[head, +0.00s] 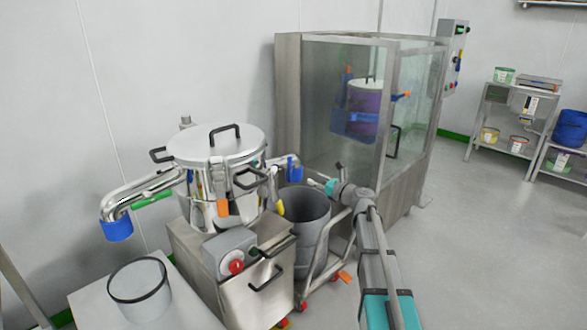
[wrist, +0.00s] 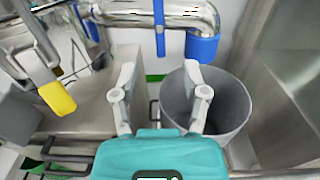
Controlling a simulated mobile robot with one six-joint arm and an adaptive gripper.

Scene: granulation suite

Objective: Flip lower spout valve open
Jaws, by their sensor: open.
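A steel pot (head: 215,165) with a lid has two bent spouts. The right spout, above the grey bin, shows in the wrist view (wrist: 180,12) with a blue end (wrist: 202,48) and a blue lever (wrist: 159,28) hanging down beside it. In the head view its blue part (head: 293,170) is small and partly hidden. The left spout (head: 135,190) has a green lever (head: 152,197) and a blue end (head: 117,229). My gripper (wrist: 160,75) is open and empty, apart from the blue lever, which appears beyond the gap between the fingers. In the head view my gripper (head: 318,182) is right of the pot.
A grey bin (head: 303,212) stands below the right spout. A yellow-tipped handle (wrist: 57,98) is to the left. A glass-walled cabinet (head: 320,85) stands behind. A steel base with a red button (head: 236,267) supports the pot. Floor to the right is clear.

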